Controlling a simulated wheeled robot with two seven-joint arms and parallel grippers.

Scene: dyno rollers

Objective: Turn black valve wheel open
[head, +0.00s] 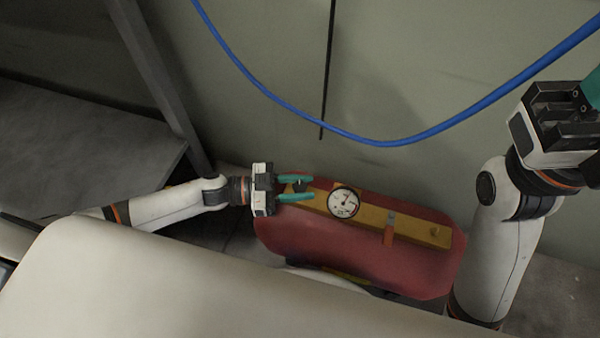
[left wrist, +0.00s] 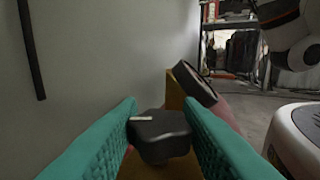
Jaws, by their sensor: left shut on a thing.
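The black valve wheel (head: 299,186) sits at the left end of a yellow manifold bar (head: 368,218) on top of a red tank (head: 300,236). My left gripper (head: 306,188) reaches in from the left with its teal fingers on either side of the wheel, shut on it. In the left wrist view the dark wheel (left wrist: 160,135) lies between the two fingers. A pale mark shows on its top. My right gripper (head: 590,95) is at the upper right, away from the tank, with its fingers mostly cut off by the picture edge.
A round white gauge (head: 342,203), an orange lever (head: 389,230) and a small brass knob (head: 435,232) stand on the bar right of the wheel. A blue hose (head: 385,143) hangs before the wall. A grey shelf (head: 80,140) is at left.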

